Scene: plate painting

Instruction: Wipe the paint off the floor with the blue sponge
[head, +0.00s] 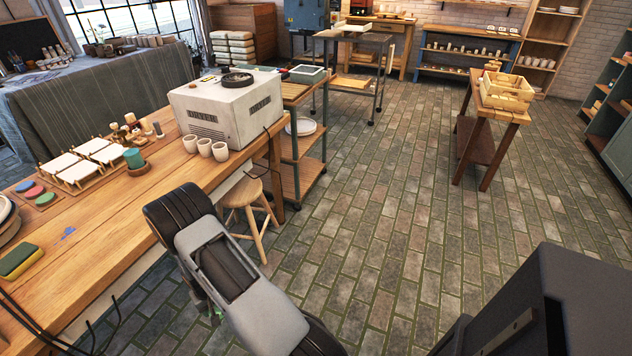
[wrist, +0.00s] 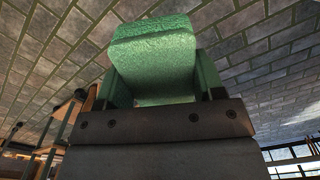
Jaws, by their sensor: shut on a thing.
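In the wrist view my gripper (wrist: 160,80) is shut on a green, rough-textured block that looks like a sponge (wrist: 155,52). The block sits between the two green fingers, with floor tiles behind it. It looks green rather than blue in this view. The brick-patterned floor (head: 400,220) shows no clear paint patch in either view. A small blue paint smear (head: 68,232) lies on the wooden workbench.
The workbench (head: 110,255) runs along the left. It holds a green-and-yellow sponge (head: 20,262), a white dryer (head: 228,105), several cups and paint pots. A stool (head: 248,205) and a shelf cart (head: 308,150) stand beside it. A crate table (head: 490,125) stands right. The middle floor is open.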

